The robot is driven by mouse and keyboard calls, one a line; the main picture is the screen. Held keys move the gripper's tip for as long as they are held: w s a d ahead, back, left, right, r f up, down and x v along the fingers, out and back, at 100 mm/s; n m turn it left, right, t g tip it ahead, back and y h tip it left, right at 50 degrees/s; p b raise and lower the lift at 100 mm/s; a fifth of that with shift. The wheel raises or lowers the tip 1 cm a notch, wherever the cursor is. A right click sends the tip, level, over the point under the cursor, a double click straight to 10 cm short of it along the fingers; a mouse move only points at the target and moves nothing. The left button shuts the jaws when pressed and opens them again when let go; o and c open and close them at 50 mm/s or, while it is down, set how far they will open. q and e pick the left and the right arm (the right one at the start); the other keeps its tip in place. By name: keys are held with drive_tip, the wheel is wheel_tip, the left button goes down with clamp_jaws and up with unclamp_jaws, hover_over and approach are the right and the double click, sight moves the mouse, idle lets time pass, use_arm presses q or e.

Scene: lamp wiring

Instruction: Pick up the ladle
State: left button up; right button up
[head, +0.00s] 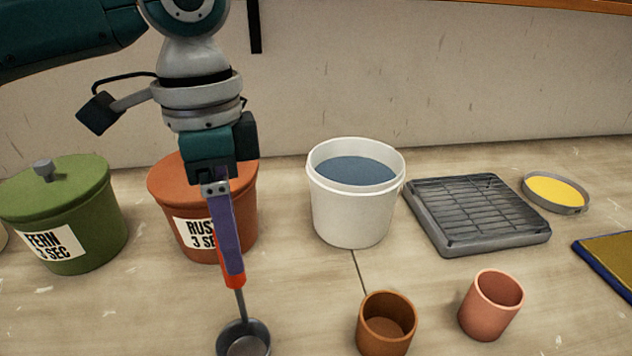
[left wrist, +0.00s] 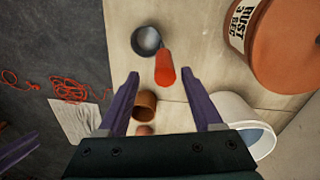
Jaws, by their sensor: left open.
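The ladle (head: 244,342) has a dark grey bowl, partly cut off by the bottom edge of the head view, and a red handle rising from it. In the left wrist view the handle (left wrist: 165,67) lies just beyond and between the fingertips, with the bowl further out. My left gripper (head: 231,268) points down over the handle, its purple fingers open; they also show in the left wrist view (left wrist: 160,74). Whether the fingers touch the handle I cannot tell. A purple piece, perhaps my right gripper (left wrist: 15,151), shows at the left wrist view's left edge.
The rust lidded pot (head: 165,190) stands behind my left gripper, the green fern pot (head: 95,225) to its left. A white bucket (head: 350,215) of blue liquid, a brown cup (head: 385,335), a pink cup (head: 490,310), a grey rack (head: 478,210) and a yellow dish (head: 557,192) stand to the right.

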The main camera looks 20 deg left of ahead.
use_arm(q)
drive_tip(key=f, duration=0.5)
drive_tip(key=shift+a, duration=0.3)
clamp_jaws()
idle(1.0)
